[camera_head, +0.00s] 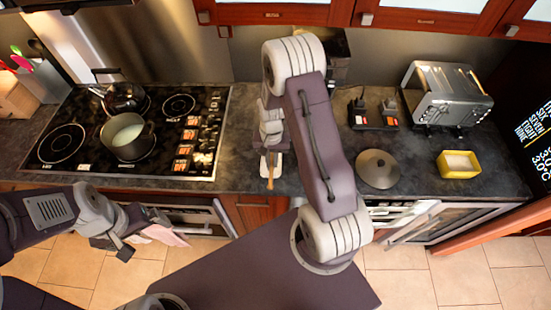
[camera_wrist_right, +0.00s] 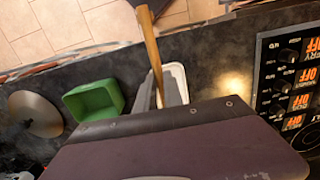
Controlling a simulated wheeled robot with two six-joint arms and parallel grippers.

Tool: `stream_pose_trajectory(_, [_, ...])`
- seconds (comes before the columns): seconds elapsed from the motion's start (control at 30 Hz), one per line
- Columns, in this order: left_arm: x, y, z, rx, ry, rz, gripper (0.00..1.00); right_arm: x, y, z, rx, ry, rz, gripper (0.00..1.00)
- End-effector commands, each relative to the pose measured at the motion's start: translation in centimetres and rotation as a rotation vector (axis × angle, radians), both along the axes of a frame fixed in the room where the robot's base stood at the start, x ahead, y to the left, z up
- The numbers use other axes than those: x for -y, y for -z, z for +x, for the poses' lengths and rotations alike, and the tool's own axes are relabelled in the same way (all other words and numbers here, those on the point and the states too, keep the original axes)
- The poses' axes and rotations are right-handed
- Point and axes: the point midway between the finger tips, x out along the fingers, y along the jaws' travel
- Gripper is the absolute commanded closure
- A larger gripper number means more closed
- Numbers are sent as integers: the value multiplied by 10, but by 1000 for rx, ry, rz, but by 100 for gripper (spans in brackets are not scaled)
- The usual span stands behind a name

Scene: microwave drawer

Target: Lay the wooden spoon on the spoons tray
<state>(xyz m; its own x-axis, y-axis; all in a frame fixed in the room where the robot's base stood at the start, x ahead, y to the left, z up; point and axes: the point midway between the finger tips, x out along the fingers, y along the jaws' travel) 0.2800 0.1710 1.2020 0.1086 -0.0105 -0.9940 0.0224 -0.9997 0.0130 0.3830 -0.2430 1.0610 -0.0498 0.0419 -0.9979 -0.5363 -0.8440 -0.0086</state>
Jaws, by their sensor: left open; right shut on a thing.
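The wooden spoon (camera_head: 269,173) is held by its handle in my right gripper (camera_head: 270,150), which is shut on it above the counter left of my arm. In the right wrist view, the spoon's handle (camera_wrist_right: 150,42) points up past the counter's front edge; its other end is hidden by the gripper. A white tray (camera_wrist_right: 177,80), likely the spoons tray, lies on the counter just beneath the spoon; part of it shows in the head view (camera_head: 277,166). My left gripper (camera_head: 122,246) is open and empty, low in front of the counter by the oven.
The stove (camera_head: 200,130) with a pot (camera_head: 127,137) and kettle (camera_head: 122,97) is left. A green container (camera_wrist_right: 93,100) and pot lid (camera_head: 378,169) lie beside the tray. A yellow dish (camera_head: 458,172) and toaster (camera_head: 445,95) stand further right. A pink cloth (camera_head: 165,233) hangs in front.

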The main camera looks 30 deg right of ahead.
Motion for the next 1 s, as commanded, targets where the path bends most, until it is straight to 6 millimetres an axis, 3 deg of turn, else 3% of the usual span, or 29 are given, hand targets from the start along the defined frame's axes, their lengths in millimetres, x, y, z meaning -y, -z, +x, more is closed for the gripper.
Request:
stream_pose_trajectory(0.53, [0,-2,0,0,0,0,1,-1,0,0,34,0,-21,100])
stream_pose_trajectory(1.0, [0,34,0,0,0,0,1,-1,44,0,33,0,-21,100])
